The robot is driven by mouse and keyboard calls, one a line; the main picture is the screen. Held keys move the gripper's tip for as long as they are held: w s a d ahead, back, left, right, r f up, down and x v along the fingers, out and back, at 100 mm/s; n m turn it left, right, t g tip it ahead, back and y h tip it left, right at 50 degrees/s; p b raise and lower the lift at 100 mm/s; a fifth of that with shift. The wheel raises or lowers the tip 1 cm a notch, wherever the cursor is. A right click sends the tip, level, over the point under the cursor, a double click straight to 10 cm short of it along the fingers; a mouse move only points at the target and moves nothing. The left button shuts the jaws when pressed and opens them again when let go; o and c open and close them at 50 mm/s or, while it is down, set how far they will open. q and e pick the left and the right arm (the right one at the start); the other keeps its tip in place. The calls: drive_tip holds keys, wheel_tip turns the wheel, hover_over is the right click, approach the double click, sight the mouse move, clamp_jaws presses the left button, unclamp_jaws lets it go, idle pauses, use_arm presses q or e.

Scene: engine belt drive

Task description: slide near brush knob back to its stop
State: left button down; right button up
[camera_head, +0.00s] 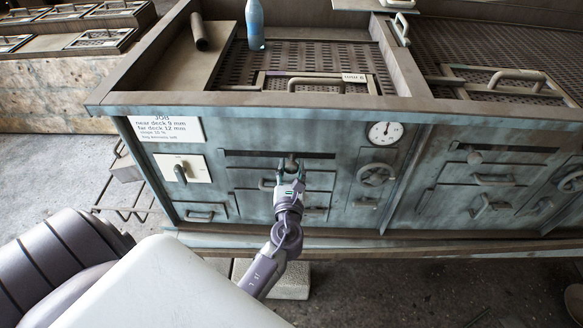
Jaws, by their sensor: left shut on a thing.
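A long dark slot (245,153) runs across the front panel of the teal machine. My left gripper (289,166) is at this slot, right of its middle, and is shut on the near brush knob. The fingers cover most of the knob, so little of it shows. My left arm reaches up to it from below. My right gripper is not in view.
A gauge (385,132) and a handwheel (376,174) are right of my gripper. A switch plate (182,168) and a job card (166,129) are left. A blue bottle (255,25) and a tube (200,32) stand on top.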

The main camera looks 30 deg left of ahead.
use_arm(q)
drive_tip(key=s+a, duration=0.2)
drive_tip(key=a, duration=0.2)
drive_tip(key=s+a, duration=0.3)
drive_tip(key=a, duration=0.2)
drive_tip(key=s+a, duration=0.3)
drive_tip(key=a, duration=0.1)
drive_tip(key=shift+s+a, duration=0.1)
drive_tip(key=shift+a, duration=0.15)
drive_tip(key=c, duration=1.1)
unclamp_jaws()
drive_tip(key=shift+c, duration=0.2)
drive_tip(key=o, duration=0.4)
drive_tip(key=shift+s+a, duration=0.1)
drive_tip(key=shift+o, duration=0.2)
